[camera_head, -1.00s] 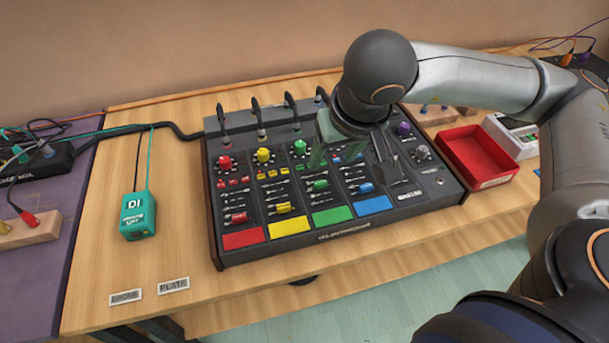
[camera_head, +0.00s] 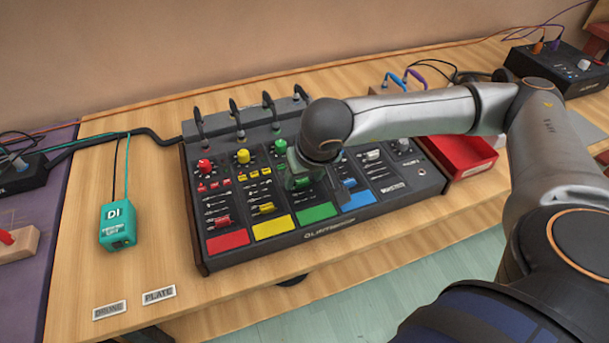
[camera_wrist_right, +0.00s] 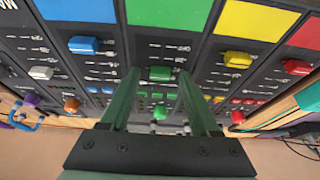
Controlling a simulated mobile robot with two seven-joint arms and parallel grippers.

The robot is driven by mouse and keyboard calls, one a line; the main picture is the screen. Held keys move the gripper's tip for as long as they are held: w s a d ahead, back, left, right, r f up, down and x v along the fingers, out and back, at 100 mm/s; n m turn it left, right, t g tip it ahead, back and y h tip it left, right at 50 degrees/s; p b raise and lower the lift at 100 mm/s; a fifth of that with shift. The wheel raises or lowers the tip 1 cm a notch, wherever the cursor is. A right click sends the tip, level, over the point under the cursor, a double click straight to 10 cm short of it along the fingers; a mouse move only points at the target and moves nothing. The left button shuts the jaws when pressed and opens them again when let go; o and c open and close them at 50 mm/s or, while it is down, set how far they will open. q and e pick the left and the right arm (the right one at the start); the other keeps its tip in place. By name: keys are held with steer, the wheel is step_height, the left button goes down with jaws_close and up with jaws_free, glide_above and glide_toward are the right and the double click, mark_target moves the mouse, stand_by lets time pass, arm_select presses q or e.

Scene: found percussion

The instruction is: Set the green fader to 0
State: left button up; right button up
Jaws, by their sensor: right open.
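The mixer (camera_head: 200,255) stands on the wooden table with red, yellow, green and blue strips. The green fader (camera_wrist_right: 160,74) is a small green cap in the green strip, below the green pad (camera_wrist_right: 168,12) in the right wrist view. In the head view the cap is mostly hidden by my right gripper (camera_head: 303,180). The right gripper (camera_wrist_right: 161,80) is open, pointing down at the mixer, with its two fingertips on either side of the green cap. I cannot tell whether they touch it. My left gripper is not in view.
Yellow (camera_wrist_right: 238,59) and blue (camera_wrist_right: 84,45) fader caps flank the green strip. Cables stand along the mixer's back. The table's front left is clear except for two labels.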

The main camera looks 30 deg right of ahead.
jaws_close()
stand_by(0.4)
stand_by(0.9)
